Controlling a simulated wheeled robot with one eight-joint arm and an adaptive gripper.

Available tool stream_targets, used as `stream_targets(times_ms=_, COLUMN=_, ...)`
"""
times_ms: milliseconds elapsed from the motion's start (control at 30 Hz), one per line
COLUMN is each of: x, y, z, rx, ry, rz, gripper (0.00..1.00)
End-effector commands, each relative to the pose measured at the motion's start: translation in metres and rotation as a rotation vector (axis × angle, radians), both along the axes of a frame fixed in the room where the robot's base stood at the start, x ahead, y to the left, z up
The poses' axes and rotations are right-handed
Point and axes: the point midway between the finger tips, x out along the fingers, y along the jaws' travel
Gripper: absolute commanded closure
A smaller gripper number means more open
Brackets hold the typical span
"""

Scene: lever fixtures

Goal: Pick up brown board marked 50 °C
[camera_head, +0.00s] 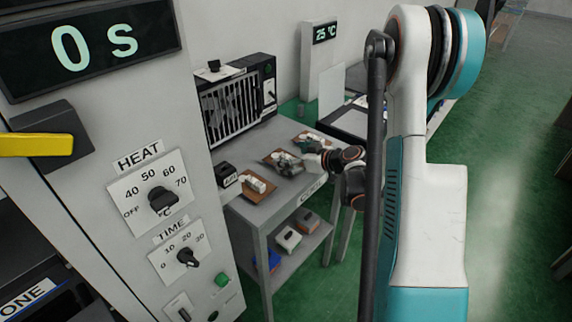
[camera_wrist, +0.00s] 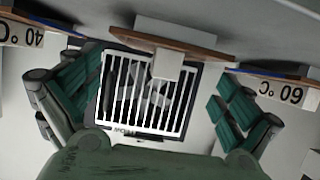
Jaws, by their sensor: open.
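Three brown boards with white parts on them lie in a row on a grey table in the head view. The middle brown board (camera_head: 268,157) is beside my gripper (camera_head: 290,164). In the wrist view, a brown board (camera_wrist: 212,51) with a white block runs across the top centre, its own marking not visible.
A black grilled unit (camera_head: 238,105) stands at the table's back; its grille also shows in the wrist view (camera_wrist: 145,95). A large panel (camera_head: 150,150) with HEAT and TIME dials fills the left. Several small boxes (camera_head: 288,240) lie on the lower shelf.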

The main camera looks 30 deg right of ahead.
Motion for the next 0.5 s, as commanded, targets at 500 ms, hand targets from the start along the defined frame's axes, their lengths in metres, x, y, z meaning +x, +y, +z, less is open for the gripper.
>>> stream_targets(times_ms=500, x=0.02, y=0.007, z=-0.009, rx=0.001, ry=0.0, rz=0.0, gripper=0.29)
